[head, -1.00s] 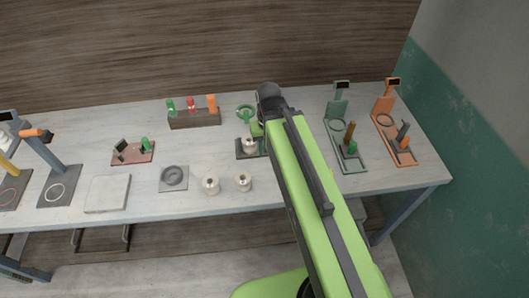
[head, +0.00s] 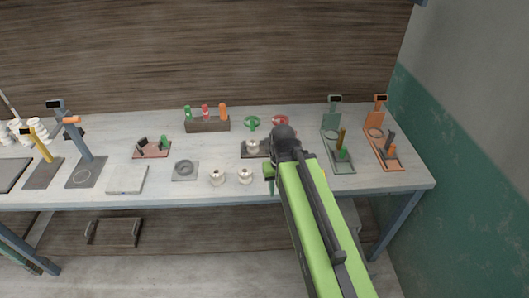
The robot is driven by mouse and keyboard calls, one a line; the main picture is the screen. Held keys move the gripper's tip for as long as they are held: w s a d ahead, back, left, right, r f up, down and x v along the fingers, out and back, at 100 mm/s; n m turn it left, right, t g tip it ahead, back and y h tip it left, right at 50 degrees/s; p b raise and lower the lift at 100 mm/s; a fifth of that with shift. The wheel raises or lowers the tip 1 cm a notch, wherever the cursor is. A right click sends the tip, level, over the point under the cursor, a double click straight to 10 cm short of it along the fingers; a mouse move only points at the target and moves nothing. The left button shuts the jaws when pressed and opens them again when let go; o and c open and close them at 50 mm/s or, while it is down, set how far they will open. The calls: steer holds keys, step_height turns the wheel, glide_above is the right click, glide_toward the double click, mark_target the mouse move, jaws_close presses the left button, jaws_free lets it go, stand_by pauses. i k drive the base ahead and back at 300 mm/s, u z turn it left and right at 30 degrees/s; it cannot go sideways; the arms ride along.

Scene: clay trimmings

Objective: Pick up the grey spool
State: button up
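No spool stands out as clearly grey. Two pale, off-white spools, a left one (head: 216,178) and a right one (head: 245,177), stand near the front edge of the workbench (head: 310,180). A third pale spool (head: 253,146) sits on a dark plate behind them, just left of my arm's dark joint. My gripper (head: 270,178) hangs below that joint, to the right of the right front spool and apart from it in the picture. It is small and partly hidden by my arm, so its opening does not show. I see nothing held in it.
A grey plate with a dark ring (head: 184,170) and a pale flat block (head: 127,180) lie left of the spools. A wooden rack (head: 208,124) with coloured pieces stands behind. Green (head: 331,150) and orange (head: 381,148) stands are at right. Several white pieces stand at far left.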

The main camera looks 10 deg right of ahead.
mark_target(252, 143)
steer(key=u, duration=0.15)
steer(key=i, duration=0.95)
steer(key=u, duration=1.4)
steer(key=k, duration=0.75)
steer(key=u, duration=0.45)
steer(key=i, duration=1)
